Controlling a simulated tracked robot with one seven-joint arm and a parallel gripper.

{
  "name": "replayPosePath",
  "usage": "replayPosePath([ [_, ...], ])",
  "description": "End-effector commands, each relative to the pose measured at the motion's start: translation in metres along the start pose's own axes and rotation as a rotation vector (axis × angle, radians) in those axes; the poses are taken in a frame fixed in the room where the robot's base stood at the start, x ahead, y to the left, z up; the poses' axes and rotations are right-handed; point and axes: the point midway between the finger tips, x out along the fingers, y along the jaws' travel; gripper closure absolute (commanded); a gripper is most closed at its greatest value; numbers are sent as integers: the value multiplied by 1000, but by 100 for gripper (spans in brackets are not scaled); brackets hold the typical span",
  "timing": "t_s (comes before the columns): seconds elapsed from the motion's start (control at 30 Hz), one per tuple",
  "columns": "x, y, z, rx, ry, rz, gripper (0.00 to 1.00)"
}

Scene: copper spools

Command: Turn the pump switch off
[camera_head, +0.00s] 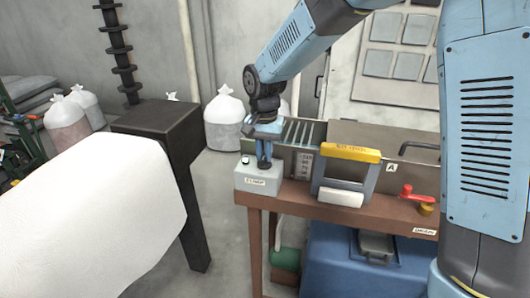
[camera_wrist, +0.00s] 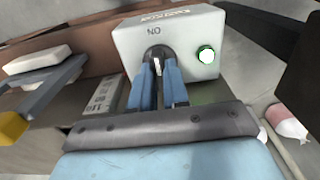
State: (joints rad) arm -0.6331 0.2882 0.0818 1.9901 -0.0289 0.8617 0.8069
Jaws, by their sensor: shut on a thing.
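The pump switch box (camera_head: 258,182) is light grey and stands on the left end of the brown bench in the head view. In the wrist view, the box (camera_wrist: 185,32) fills the top middle. Its dark rotary knob (camera_wrist: 157,66) has a white mark running roughly toward the ON lettering. A bright white lamp with a green rim (camera_wrist: 207,55) sits beside the knob. My gripper (camera_head: 264,160) points down onto the box. In the wrist view, its blue fingers (camera_wrist: 158,88) are shut on the knob, one on each side, partly hiding it.
A yellow-topped frame (camera_head: 352,153) and a red-handled valve (camera_head: 415,193) stand to the right on the bench (camera_head: 330,208). A dark post table (camera_head: 160,117) and white covered bulk (camera_head: 95,205) are at left. White sacks (camera_head: 224,118) stand behind.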

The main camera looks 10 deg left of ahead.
Motion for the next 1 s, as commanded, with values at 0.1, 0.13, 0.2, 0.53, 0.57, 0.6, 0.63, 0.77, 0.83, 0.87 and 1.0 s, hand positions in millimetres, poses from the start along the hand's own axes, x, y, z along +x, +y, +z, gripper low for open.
replayPosePath([
  [0.1, 0, 0, 0, -6, -1, 4, 100],
  [0.13, 0, 0, 0, -11, -1, 4, 100],
  [0.2, 0, 0, 0, -26, -2, 4, 100],
  [0.53, 0, 0, -1, -222, -2, 3, 100],
  [0.57, 0, 0, -1, -249, -2, 3, 100],
  [0.6, 0, 0, 0, -286, -2, 3, 100],
  [0.63, 0, 0, 0, -314, -2, 3, 100],
  [0.77, 0, 0, 0, -438, -2, 3, 100],
  [0.83, 0, 0, -1, -505, -2, 3, 100],
  [0.87, 0, 0, -1, -533, -2, 2, 100],
  [1.0, 0, 0, -1, -667, -2, 3, 100],
])
